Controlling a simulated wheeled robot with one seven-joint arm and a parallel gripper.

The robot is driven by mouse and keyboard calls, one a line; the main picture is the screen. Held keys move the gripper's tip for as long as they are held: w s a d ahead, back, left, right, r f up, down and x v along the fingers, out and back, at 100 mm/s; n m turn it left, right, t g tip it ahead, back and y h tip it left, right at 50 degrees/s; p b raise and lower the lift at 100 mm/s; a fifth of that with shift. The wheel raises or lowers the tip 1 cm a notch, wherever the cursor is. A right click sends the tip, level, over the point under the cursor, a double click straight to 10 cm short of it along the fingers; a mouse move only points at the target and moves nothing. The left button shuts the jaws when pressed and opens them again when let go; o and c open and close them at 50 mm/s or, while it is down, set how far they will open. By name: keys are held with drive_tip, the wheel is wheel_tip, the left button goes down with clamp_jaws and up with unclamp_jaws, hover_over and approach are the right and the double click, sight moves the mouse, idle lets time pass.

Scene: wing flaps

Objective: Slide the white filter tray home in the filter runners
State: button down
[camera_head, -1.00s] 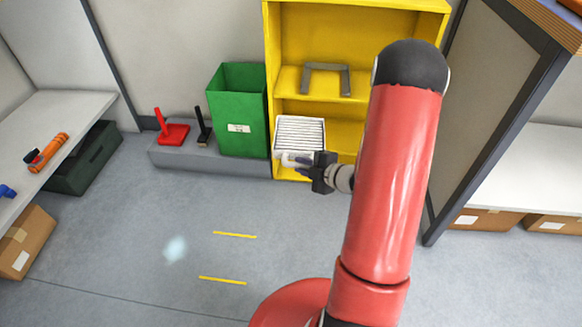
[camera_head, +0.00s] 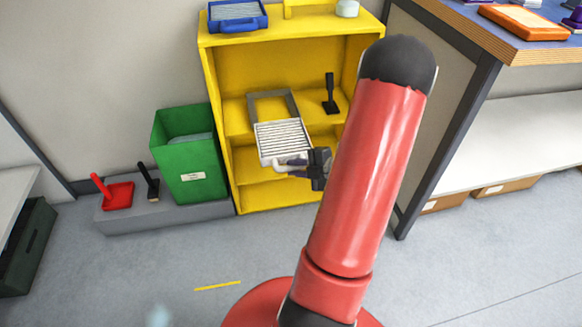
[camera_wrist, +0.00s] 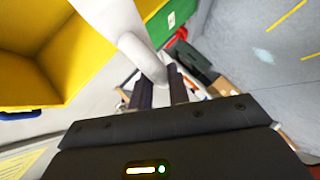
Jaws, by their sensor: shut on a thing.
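The white filter tray (camera_head: 283,138), with a slatted face and a white handle at its near edge, is in front of the yellow shelf unit in the head view. My gripper (camera_head: 301,167) is shut on the handle; in the wrist view the handle (camera_wrist: 147,62) runs down between the fingers (camera_wrist: 160,88). The filter runners are a grey U-shaped frame (camera_head: 252,108) on the middle shelf. The tray's far edge overlaps the runners' front ends in the picture. Whether it sits between them or touches them I cannot tell. The right runner is partly hidden.
The yellow shelf unit (camera_head: 216,104) has a side wall close left of the tray. A black-handled tool (camera_head: 330,95) stands right of the runners on the same shelf. A green bin (camera_head: 187,160) is left of the unit. A blue-topped bench (camera_head: 452,20) is at right.

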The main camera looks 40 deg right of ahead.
idle(0.3)
approach(277, 125)
drive_tip(key=shift+w+a+f, duration=0.4)
drive_tip(key=shift+w+a, duration=0.25)
drive_tip(key=shift+w, duration=0.05)
drive_tip(key=shift+w+a+f, duration=0.45)
drive_tip(key=shift+w+a, duration=0.15)
drive_tip(key=shift+w, duration=0.05)
drive_tip(key=shift+w+a+f, duration=0.4)
drive_tip(key=shift+w+a, duration=0.25)
drive_tip(key=shift+w, duration=0.05)
idle(0.9)
drive_tip(key=shift+f, duration=0.15)
idle(0.3)
drive_tip(key=shift+w+d, duration=0.1)
drive_tip(key=shift+w, duration=0.05)
drive_tip(key=shift+w+d, duration=0.4)
drive_tip(key=shift+w, duration=0.5)
drive_tip(key=c, duration=1.3)
unclamp_jaws()
drive_tip(key=shift+o, duration=0.2)
drive_tip(key=shift+d, duration=0.1)
